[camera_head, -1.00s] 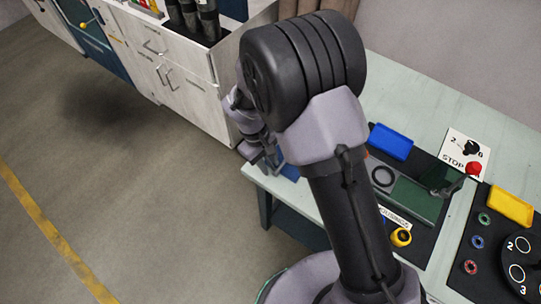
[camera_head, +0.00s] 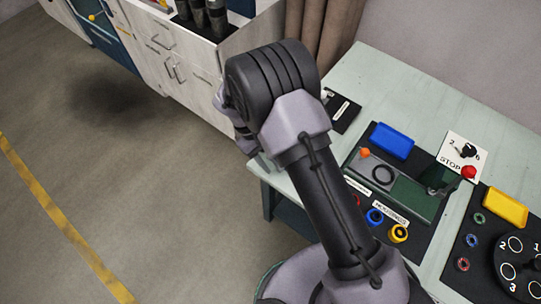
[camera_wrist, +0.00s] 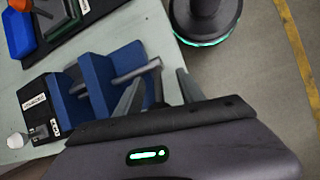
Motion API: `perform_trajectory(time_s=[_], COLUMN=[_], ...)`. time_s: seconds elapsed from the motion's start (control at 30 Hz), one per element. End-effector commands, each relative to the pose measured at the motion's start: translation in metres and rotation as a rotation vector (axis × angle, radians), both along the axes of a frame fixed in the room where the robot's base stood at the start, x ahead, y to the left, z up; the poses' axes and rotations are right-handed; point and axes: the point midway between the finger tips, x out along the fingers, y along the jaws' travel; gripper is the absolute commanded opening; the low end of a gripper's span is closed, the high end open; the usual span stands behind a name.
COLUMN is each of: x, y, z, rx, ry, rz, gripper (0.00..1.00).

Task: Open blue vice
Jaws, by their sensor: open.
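The blue vice (camera_wrist: 98,82) shows in the wrist view, left of centre, on a black labelled mat at the edge of the pale green table. Its grey screw and crossbar handle (camera_wrist: 152,67) stick out to the right from the blue jaws. A gap shows between its blue blocks. My gripper (camera_wrist: 160,78) is open, its two fingers pointing up the picture. The handle end lies near the space between the fingertips; I cannot tell whether they touch. In the head view my arm hides the gripper tips and the vice.
A blue tray (camera_head: 392,141), a yellow tray (camera_head: 505,208), a red stop button (camera_head: 469,172) and a black numbered disc (camera_head: 520,263) lie on the right of the table. White drawers (camera_head: 170,50) stand behind left. The floor at left is clear.

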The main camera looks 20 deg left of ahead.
Motion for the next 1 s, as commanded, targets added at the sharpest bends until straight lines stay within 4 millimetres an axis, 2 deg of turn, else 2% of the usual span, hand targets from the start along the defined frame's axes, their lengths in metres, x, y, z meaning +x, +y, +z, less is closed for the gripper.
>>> perform_trajectory(time_s=[0.17, 0.5, 0.7, 0.83, 1.0], x=[0.003, 0.014, 0.019, 0.02, 0.02], y=[0.011, 0.052, 0.071, 0.077, 0.078], z=[0.023, 0.104, 0.143, 0.153, 0.154], rx=[0.002, 0.004, 0.001, 0.001, 0.001], ry=[-0.003, -0.003, -0.002, -0.001, 0.0], rz=[0.0, 0.001, 0.001, 0.002, 0.001], gripper=[0.46, 0.46, 0.46, 0.46, 0.46])
